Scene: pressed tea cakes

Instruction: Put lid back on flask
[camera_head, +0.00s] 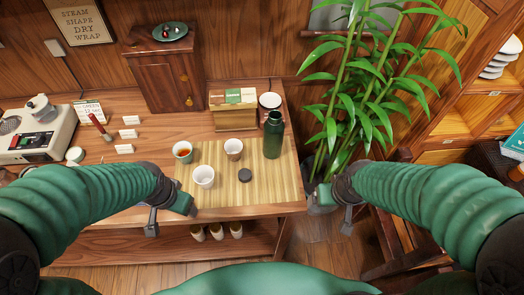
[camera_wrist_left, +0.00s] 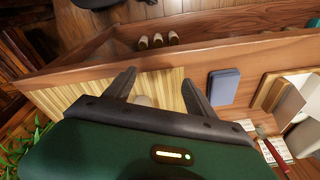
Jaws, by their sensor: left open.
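A dark green flask (camera_head: 272,138) stands upright at the back right of the slatted mat (camera_head: 270,195) in the head view. Its dark top is too small to make out clearly. A round black lid (camera_head: 245,176) lies on the mat in front of the flask, apart from it. My left gripper (camera_head: 172,221) is open and empty at the mat's front left corner, left of the lid. Its spread fingers (camera_wrist_left: 158,90) show in the left wrist view, with a pale rounded thing partly hidden beyond them. My right gripper (camera_head: 347,226) hangs off the table's right side, away from flask and lid.
White cups (camera_head: 203,177) and (camera_head: 233,149) and a tea-filled cup (camera_head: 183,151) stand on the mat left of the lid. A card box (camera_head: 234,119) stands behind. A tall plant (camera_head: 350,110) is right of the table. The mat's front right is clear.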

